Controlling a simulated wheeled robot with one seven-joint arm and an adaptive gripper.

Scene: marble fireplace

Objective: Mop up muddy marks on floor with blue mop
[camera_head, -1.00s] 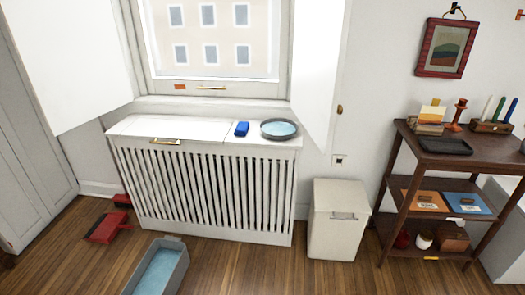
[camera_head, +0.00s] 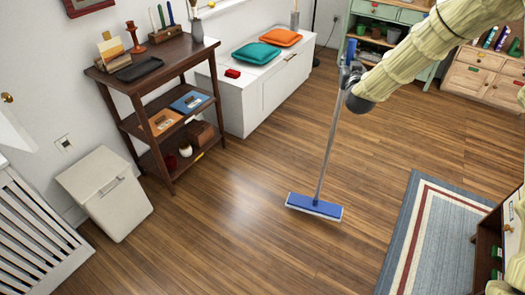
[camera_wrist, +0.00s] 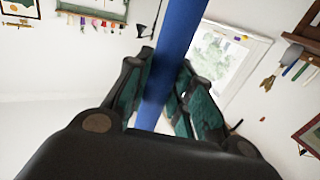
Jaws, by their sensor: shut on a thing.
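The blue mop (camera_head: 314,206) has a flat blue head with a pale edge, resting on or just above the wooden floor in the middle of the head view. Its grey pole rises, slightly tilted, to my gripper (camera_head: 350,73). In the wrist view my gripper (camera_wrist: 158,98) is shut on the blue handle (camera_wrist: 176,52) of the mop, with a finger on each side. I see no clear muddy marks on the visible floor (camera_head: 240,200); a pale sheen lies left of the mop head.
A striped rug (camera_head: 440,245) lies to the right. A dark shelf cart (camera_head: 158,62), a white bin (camera_head: 105,193) and a white bench (camera_head: 262,92) with cushions line the left and back. A green cabinet (camera_head: 379,32) stands behind. Open floor surrounds the mop head.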

